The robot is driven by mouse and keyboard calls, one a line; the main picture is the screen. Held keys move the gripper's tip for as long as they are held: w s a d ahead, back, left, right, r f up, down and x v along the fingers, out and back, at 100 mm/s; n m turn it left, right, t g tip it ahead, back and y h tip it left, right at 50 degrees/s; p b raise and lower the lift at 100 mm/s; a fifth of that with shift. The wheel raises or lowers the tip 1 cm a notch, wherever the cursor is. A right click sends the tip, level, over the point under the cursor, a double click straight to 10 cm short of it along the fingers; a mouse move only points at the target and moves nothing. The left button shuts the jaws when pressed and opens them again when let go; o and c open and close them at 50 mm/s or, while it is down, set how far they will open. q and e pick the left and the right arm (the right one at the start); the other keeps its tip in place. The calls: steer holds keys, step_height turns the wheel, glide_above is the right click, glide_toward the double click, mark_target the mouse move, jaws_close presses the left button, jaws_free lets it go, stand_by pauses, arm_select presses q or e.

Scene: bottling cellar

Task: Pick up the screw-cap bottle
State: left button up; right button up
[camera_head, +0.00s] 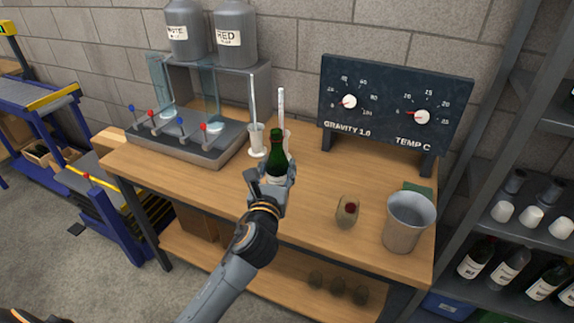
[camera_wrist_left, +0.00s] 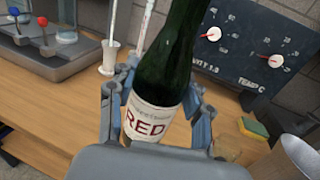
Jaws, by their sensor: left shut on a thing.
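A dark green glass bottle (camera_head: 277,152) stands upright or nearly so over the wooden workbench (camera_head: 310,185), near its middle. My left gripper (camera_head: 270,180) is shut on its lower part. In the left wrist view the bottle (camera_wrist_left: 170,60) leans a little in the picture and its white label reads RED. The fingers of the left gripper (camera_wrist_left: 158,100) lie on both sides of it. The bottle's base is hidden, so I cannot tell whether it touches the bench. Its top is too small to make out the closure. My right gripper is not in view.
A filler stand (camera_head: 200,140) with two grey tanks is at the back left. A thermometer in a cylinder (camera_head: 282,110) is close behind the bottle. A gauge board (camera_head: 395,105) stands behind right. A glass (camera_head: 347,212) and a grey bucket (camera_head: 408,225) are on the right; bottles fill the right shelf.

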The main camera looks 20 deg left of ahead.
mark_target(268, 166)
arm_select(q)
steer(key=shift+s+a+r, duration=0.25)
steer(key=shift+s, duration=0.25)
steer(key=shift+s+a+r, duration=0.25)
steer(key=shift+s+r, duration=0.05)
steer(key=shift+s, duration=0.25)
steer(key=shift+s+a+r, duration=0.25)
steer(key=shift+s, duration=0.25)
steer(key=shift+d, duration=0.1)
